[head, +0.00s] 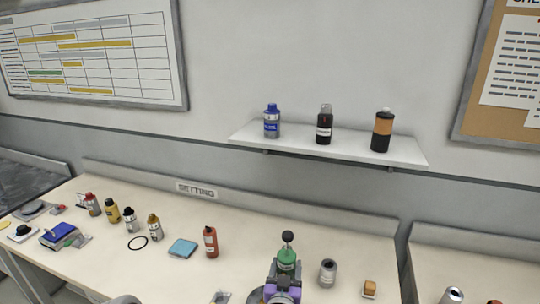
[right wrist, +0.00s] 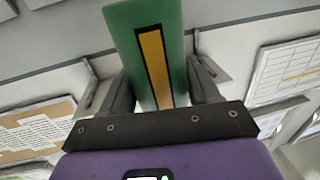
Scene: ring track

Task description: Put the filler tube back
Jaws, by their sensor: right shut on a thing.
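My right gripper (head: 285,281) is shut on a green tube-like thing (head: 288,259) above the front of the bench. I take this to be the filler tube. A dark ball on a short stem (head: 288,236) shows just above it in the head view; I cannot tell if it belongs to it. In the right wrist view the held green body (right wrist: 140,30) has a yellow stripe with a dark border. My left gripper is not in view.
The bench (head: 340,250) holds a grey canister (head: 328,272) and an orange-brown block (head: 369,289) to the right. A red bottle (head: 210,242), a blue pad (head: 183,249) and several small bottles stand left. A wall shelf (head: 365,151) with three bottles hangs behind.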

